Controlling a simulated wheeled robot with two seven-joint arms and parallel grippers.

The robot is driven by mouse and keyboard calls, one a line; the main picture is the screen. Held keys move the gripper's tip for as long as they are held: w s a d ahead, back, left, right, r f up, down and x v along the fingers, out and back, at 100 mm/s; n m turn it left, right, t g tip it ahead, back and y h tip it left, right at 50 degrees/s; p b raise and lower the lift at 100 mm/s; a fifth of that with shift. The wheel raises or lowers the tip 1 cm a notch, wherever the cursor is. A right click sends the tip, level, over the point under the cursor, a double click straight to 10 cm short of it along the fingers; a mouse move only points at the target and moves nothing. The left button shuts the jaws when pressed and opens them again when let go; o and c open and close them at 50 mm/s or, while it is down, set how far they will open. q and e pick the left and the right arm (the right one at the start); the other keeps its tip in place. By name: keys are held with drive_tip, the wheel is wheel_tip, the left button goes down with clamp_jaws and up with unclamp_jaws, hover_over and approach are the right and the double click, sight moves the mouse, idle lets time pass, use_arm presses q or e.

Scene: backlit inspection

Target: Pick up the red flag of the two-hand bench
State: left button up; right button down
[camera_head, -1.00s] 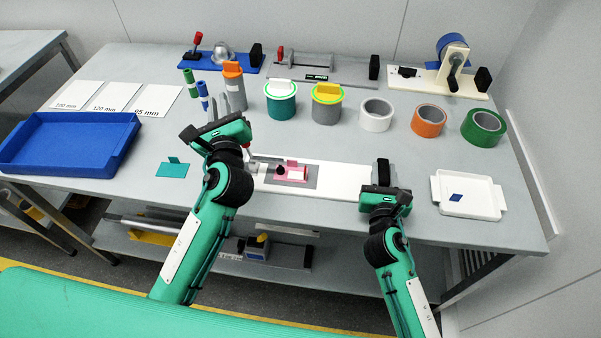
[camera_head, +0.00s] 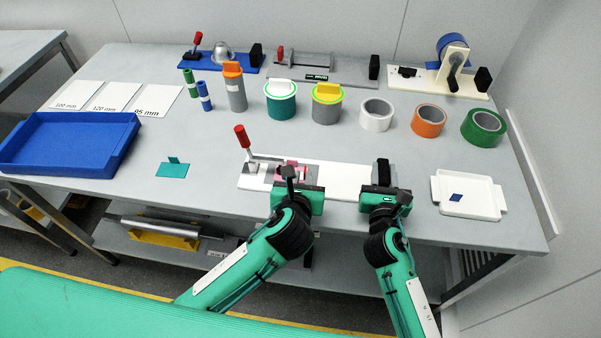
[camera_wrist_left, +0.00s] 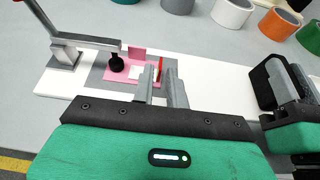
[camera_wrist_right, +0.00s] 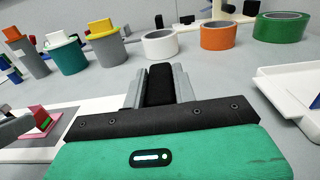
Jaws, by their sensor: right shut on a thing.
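The white two-hand bench (camera_head: 340,182) lies near the table's front edge. A thin red flag (camera_wrist_left: 160,68) stands upright on it, seen in the left wrist view. In the head view my left gripper hides it. My left gripper (camera_head: 290,178) is open just over the bench, its fingertips (camera_wrist_left: 161,78) close around the flag; I cannot tell whether they touch it. A lever clamp with a red handle (camera_head: 242,137) has its black tip (camera_wrist_left: 117,63) over a pink piece (camera_wrist_left: 126,75). My right gripper (camera_head: 381,178) is shut on the black block (camera_wrist_right: 160,84) at the bench's right end.
A white tray (camera_head: 483,206) with a blue diamond lies to the right. A teal piece (camera_head: 172,171) lies left of the bench. A blue tray (camera_head: 62,168) is further left. Canisters and tape rolls (camera_head: 377,114) stand behind the bench.

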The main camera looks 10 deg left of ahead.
use_arm(q)
drive_tip(key=shift+x, duration=3.2)
use_arm(e)
drive_tip(key=shift+f, duration=0.25)
use_arm(q)
drive_tip(key=shift+r, duration=0.1)
drive_tip(key=shift+c, duration=0.4)
clamp_jaws()
wheel_tip(320, 180, up, 10)
